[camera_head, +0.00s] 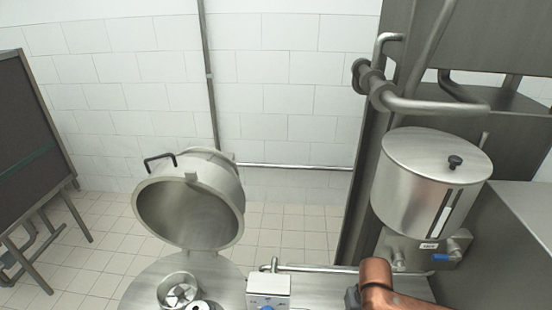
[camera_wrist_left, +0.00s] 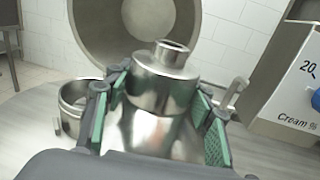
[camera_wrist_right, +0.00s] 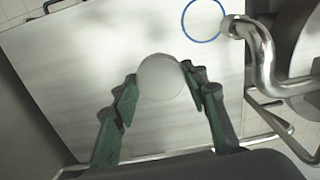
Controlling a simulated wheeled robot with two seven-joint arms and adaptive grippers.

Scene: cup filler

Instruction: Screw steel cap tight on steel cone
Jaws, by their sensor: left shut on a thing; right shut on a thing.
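A steel cone (camera_wrist_left: 160,85) with a narrow open neck stands upright in the left wrist view. My left gripper (camera_wrist_left: 163,92) is shut around it, with green pads at both sides. Its neck is bare and above the fingers. The steel cap (camera_wrist_right: 160,77) shows as a pale round disc in the right wrist view. My right gripper (camera_wrist_right: 160,82) is shut on it at the fingertips, over a flat steel surface. The cap is apart from the cone. In the head view the grippers are largely cut off at the bottom edge.
An open steel cup (camera_head: 178,290) stands on the round tabletop (camera_head: 140,292). A large lid (camera_head: 190,205) is raised behind it. A white control box (camera_head: 268,290) is to the right. A curved pipe (camera_wrist_right: 268,60) and a blue ring (camera_wrist_right: 203,20) show near the right gripper.

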